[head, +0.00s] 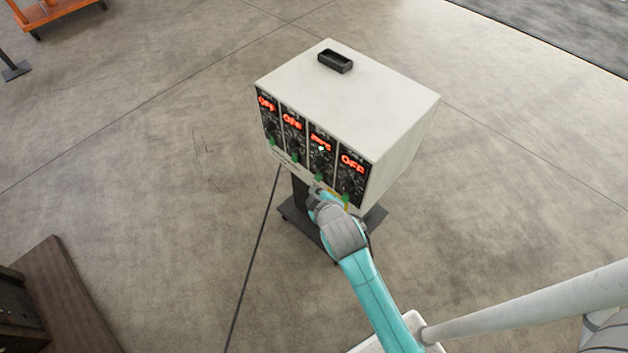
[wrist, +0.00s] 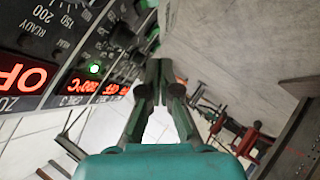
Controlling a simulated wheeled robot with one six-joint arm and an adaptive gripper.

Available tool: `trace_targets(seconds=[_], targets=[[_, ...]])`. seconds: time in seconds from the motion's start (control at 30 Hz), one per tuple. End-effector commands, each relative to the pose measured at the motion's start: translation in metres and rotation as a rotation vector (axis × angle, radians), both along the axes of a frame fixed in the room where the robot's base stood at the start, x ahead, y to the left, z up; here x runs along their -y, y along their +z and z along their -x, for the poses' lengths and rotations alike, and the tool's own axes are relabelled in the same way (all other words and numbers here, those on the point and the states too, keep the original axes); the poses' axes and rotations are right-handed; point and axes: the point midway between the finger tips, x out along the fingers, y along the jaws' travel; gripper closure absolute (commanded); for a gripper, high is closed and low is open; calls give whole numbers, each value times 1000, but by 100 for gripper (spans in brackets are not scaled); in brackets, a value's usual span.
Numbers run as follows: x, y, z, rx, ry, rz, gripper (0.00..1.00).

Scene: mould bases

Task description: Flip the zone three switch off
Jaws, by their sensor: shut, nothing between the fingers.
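A pale control box (head: 365,95) stands on a dark stand, with a row of zone panels on its front. The zone three panel (head: 320,150), third from the left, has a lit red display and a small lit green lamp (wrist: 95,68). Its green switch (head: 318,177) is at the panel's lower edge; its lever position is too small to tell. My gripper (wrist: 165,70) is shut and empty, its fingertips close by the lower part of the panels. In the head view my gripper (head: 320,190) is just below the zone three switch; I cannot tell whether they touch.
The other panels read OFF, including the rightmost one (head: 352,163), whose green switch (head: 346,198) is close to my gripper. A black tray-like handle (head: 335,61) is on the box top. An orange cart (head: 60,14) stands far left. The floor around is mostly clear.

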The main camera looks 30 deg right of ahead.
Motion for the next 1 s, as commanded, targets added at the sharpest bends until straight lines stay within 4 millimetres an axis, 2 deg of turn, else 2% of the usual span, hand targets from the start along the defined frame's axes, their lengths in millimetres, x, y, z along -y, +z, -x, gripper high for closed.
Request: trace_targets(seconds=[0.57, 0.8, 1.0], targets=[[19, -55, -79, 1, -1, 1, 100], [36, -79, -82, 0, -2, -1, 100], [40, -86, -84, 1, 1, 0, 100]])
